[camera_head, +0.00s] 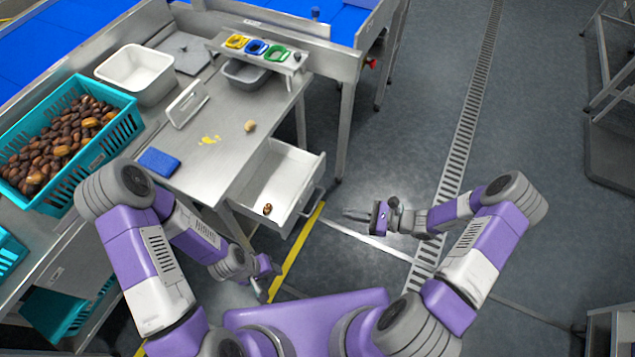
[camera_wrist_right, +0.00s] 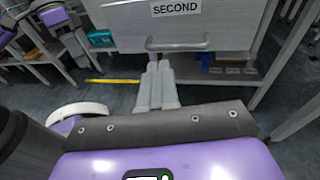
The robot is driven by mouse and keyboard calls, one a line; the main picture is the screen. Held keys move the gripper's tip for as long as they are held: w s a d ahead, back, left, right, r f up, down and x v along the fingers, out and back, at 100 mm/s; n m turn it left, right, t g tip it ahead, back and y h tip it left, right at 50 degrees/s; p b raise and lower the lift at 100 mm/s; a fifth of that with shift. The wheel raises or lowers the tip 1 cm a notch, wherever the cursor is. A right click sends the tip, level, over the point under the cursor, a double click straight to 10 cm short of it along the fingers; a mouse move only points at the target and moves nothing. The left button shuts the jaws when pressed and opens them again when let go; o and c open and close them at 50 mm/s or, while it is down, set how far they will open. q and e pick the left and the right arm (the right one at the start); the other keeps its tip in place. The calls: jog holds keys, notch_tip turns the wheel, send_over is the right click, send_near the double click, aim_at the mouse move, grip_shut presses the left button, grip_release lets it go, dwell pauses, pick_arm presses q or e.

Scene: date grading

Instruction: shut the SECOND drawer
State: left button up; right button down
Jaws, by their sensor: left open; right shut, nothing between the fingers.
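The SECOND drawer (camera_head: 262,193) is pulled out from under the steel worktable, with a brown date (camera_head: 267,209) lying in it. Its front panel (camera_wrist_right: 115,27) shows the label "SECOND" and a bar handle (camera_wrist_right: 178,44) in the right wrist view. My right gripper (camera_head: 350,215) is shut and empty, to the right of the drawer front. Its fingers (camera_wrist_right: 157,82) point toward the panel just below the handle and appear apart from it. My left gripper (camera_head: 268,284) is open and empty, below and in front of the drawer, partly hidden by my arm.
On the worktable (camera_head: 225,150) are a teal crate of dates (camera_head: 125,105), a white tub (camera_head: 135,70), a blue sponge (camera_head: 158,162), a small pale object (camera_head: 250,126) and a rack with coloured openings (camera_head: 257,47). The floor right of the drawer is clear.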

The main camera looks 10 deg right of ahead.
aim_at(314, 177)
jog(key=w+d+r+m+t, duration=0.1)
jog(key=w+d+m+t, duration=0.2)
jog(key=w+d+t, duration=0.1)
jog(key=b+x, duration=0.3)
jog(key=x, duration=1)
jog(key=shift+w+a+b, duration=0.1)
jog(key=shift+w+b, duration=0.2)
jog(key=shift+b, duration=0.05)
pick_arm(q)
notch_tip(314, 177, down, 4)
jog(key=shift+w+a+f, duration=0.1)
